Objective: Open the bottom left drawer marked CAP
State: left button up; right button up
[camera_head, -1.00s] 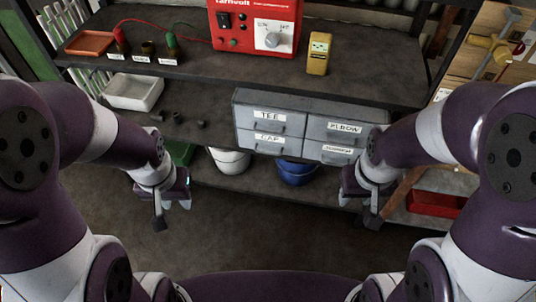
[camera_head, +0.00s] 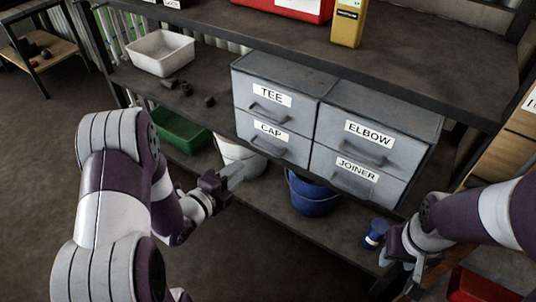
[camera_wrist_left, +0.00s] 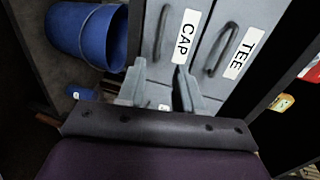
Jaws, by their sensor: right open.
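The CAP drawer (camera_head: 285,146) is the lower left front of a grey four-drawer cabinet and looks closed. Its label and dark bar handle (camera_head: 268,145) show. In the left wrist view the CAP drawer (camera_wrist_left: 178,68) and its handle (camera_wrist_left: 159,33) appear turned sideways. My left gripper (camera_head: 236,176) is in front of and below the CAP drawer, apart from the handle. In the left wrist view its two grey fingers (camera_wrist_left: 158,92) are spread with nothing between them. My right gripper (camera_head: 398,272) is open at the lower right, away from the cabinet.
Drawers TEE (camera_head: 270,98), ELBOW (camera_head: 372,142) and JOINER (camera_head: 352,178) adjoin CAP. A white bucket (camera_head: 238,158) and a blue bucket (camera_head: 313,196) stand on the lower shelf beneath. A shelf board (camera_head: 400,62) runs above the cabinet. A white tray (camera_head: 161,55) sits left.

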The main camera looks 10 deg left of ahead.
pick_arm(q)
jog(key=b+x, duration=0.3)
jog(key=x, duration=0.9)
jog(key=shift+w+d, duration=0.1)
grip_shut()
dwell(0.8)
